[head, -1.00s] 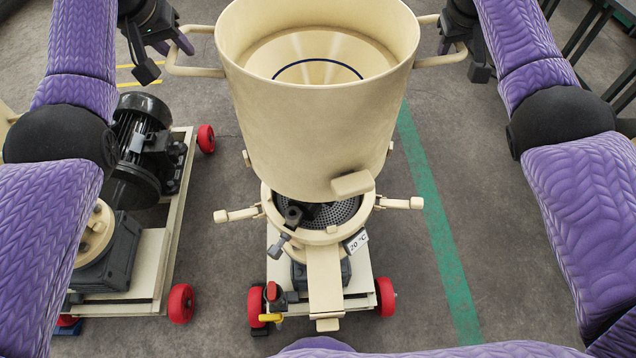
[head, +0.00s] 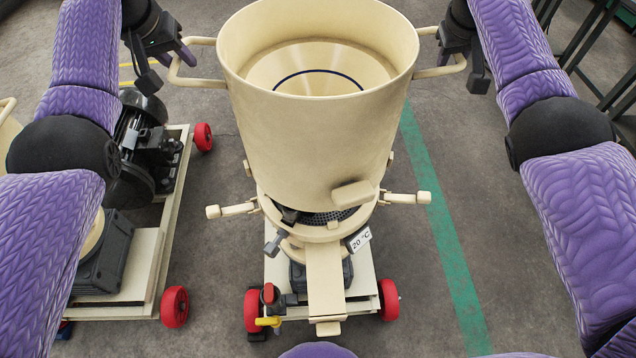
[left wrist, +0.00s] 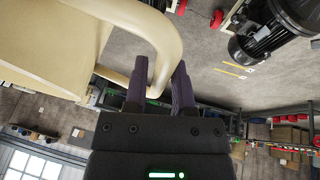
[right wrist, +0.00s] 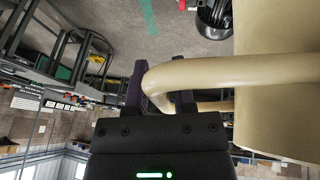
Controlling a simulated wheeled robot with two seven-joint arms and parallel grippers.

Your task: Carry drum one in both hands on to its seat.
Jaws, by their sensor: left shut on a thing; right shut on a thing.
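Drum one (head: 310,150) is a large cream open-topped drum with a cone inside, held upright above the mill. My left gripper (head: 184,52) is shut on its left looped handle (head: 190,82), and the left wrist view shows the fingers (left wrist: 160,88) around the bar. My right gripper (head: 450,48) is shut on the right handle (head: 440,71); its fingers also show in the right wrist view (right wrist: 160,95). The seat, a cream ring (head: 330,235) around a dark perforated plate (head: 335,217), lies under the drum, its far part hidden. I cannot tell whether they touch.
Cream clamp arms stick out left (head: 232,210) and right (head: 405,198) of the seat. The mill stands on a red-wheeled cart (head: 360,275). Another cart (head: 170,230) with a black motor is at left. Clear floor with a green line (head: 440,230) is at right.

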